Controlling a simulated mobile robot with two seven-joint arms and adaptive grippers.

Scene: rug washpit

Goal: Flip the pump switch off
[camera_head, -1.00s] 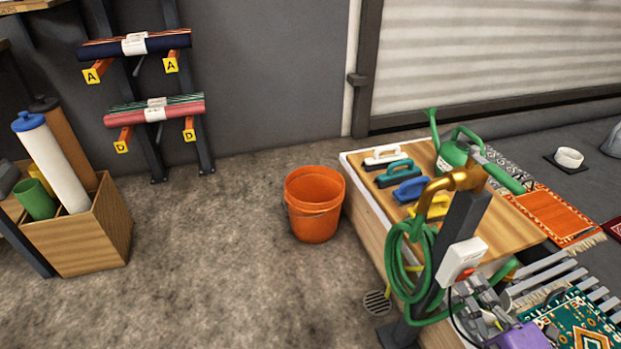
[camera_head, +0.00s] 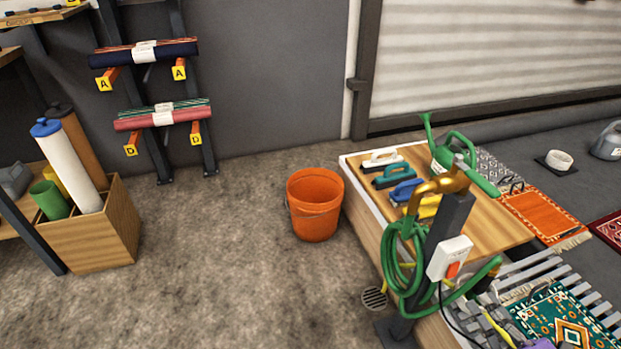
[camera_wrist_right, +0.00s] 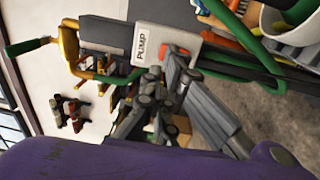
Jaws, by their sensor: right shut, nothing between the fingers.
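The pump switch box (camera_head: 449,258) is white and fixed to a dark post (camera_head: 447,222). Its orange-red rocker (camera_head: 453,270) shows uncovered on the lower part of the face; I cannot tell which way it is tilted. My right gripper (camera_wrist_right: 160,78) is shut and empty in front of the box; contact cannot be told. My left gripper is not in view.
A green hose (camera_head: 393,262) hangs coiled on the post below a brass tap (camera_head: 440,184). A wooden bench (camera_head: 480,220) behind holds brushes and a green watering can (camera_head: 450,150). An orange bucket (camera_head: 315,205) stands left of it.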

